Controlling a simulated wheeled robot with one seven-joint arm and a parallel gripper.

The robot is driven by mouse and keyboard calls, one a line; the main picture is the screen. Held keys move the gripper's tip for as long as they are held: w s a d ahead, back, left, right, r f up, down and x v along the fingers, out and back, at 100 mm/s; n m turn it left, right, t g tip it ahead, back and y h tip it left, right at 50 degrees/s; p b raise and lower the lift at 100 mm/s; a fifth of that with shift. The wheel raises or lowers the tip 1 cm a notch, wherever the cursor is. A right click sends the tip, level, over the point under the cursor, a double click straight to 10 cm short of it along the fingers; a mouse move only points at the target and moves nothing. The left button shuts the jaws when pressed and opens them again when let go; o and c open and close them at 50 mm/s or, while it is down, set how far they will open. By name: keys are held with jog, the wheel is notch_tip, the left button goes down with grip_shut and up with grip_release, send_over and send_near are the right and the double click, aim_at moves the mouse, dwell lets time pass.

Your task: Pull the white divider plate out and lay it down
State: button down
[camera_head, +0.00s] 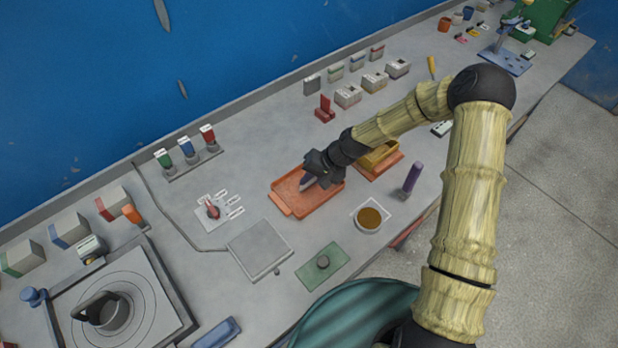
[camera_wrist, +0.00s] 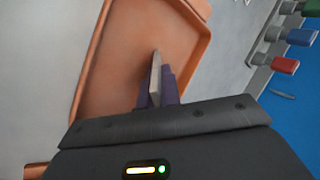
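The white divider plate (camera_wrist: 155,75) shows nearly edge-on in the wrist view, between the two dark purple fingers of my gripper (camera_wrist: 157,90). The fingers appear shut on it. Below it is an orange tray (camera_wrist: 105,60) with a raised rim; I cannot tell whether the plate touches the tray floor. In the head view my gripper (camera_head: 309,180) is over the orange tray (camera_head: 290,203), and a small pale part of the plate shows under it. A yellow-brown mould (camera_head: 380,155) stands on another orange base just right of the tray, partly hidden by my arm.
A purple upright (camera_head: 412,177) and a white dish with brown content (camera_head: 368,218) stand right of and in front of the tray.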

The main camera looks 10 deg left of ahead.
dwell(0.4)
jog(key=c, duration=1.5)
grip_release()
jog(key=shift+c, duration=0.2)
jog(key=b+v, duration=0.2)
jog(key=v, duration=1.5)
jog(key=shift+r, duration=0.25)
